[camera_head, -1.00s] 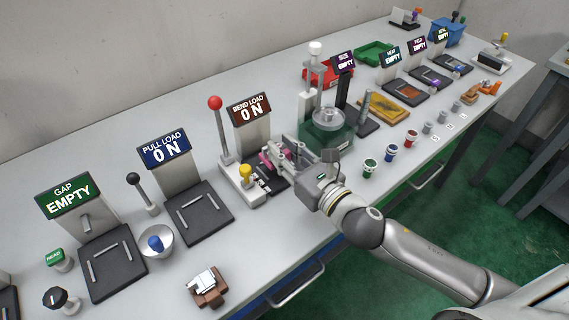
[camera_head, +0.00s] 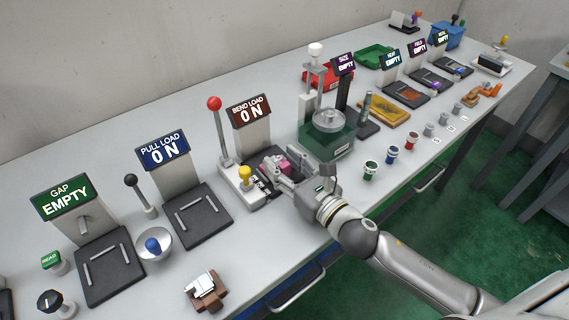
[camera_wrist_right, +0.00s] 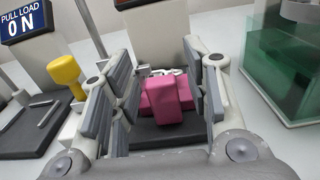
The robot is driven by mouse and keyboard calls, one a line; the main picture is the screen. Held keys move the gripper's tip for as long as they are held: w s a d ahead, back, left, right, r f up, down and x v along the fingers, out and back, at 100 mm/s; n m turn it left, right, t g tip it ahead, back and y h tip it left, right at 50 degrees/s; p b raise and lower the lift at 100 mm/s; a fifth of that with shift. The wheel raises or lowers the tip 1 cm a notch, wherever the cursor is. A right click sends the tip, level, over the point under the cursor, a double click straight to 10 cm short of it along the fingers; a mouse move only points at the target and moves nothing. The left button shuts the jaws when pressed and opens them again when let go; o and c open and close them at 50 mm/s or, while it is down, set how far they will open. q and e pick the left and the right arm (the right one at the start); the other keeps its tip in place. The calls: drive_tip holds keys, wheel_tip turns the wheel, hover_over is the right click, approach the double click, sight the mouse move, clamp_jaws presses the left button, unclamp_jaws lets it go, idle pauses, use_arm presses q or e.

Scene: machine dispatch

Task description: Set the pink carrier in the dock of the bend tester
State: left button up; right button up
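The pink carrier (camera_head: 284,164) is a small pink block at the bend tester (camera_head: 251,112), which reads "BEND LOAD 0 N". In the right wrist view the carrier (camera_wrist_right: 166,98) rests on the dark dock plate (camera_wrist_right: 165,137), in front of the tester's post. My right gripper (camera_head: 283,182) is at the dock from the front side. In the wrist view its fingers (camera_wrist_right: 166,100) stand open on both sides of the carrier, with gaps visible. The carrier's far side is hidden, so its exact seating cannot be told. My left gripper is not in view.
A red-knobbed lever (camera_head: 215,104) and a yellow knob (camera_head: 245,173) stand left of the dock. A green transparent tank (camera_head: 327,142) stands close on the right. Several small cups line the front edge, including a green one (camera_head: 371,170). A brown fixture (camera_head: 206,292) lies at front left.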

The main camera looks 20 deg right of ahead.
drive_tip(key=shift+r, duration=0.2)
drive_tip(key=b+v, duration=0.2)
drive_tip(key=v, duration=0.8)
drive_tip(key=shift+s+f+b, duration=0.1)
drive_tip(key=shift+f+b, duration=0.05)
drive_tip(key=shift+b, duration=0.25)
drive_tip(key=shift+v, duration=0.9)
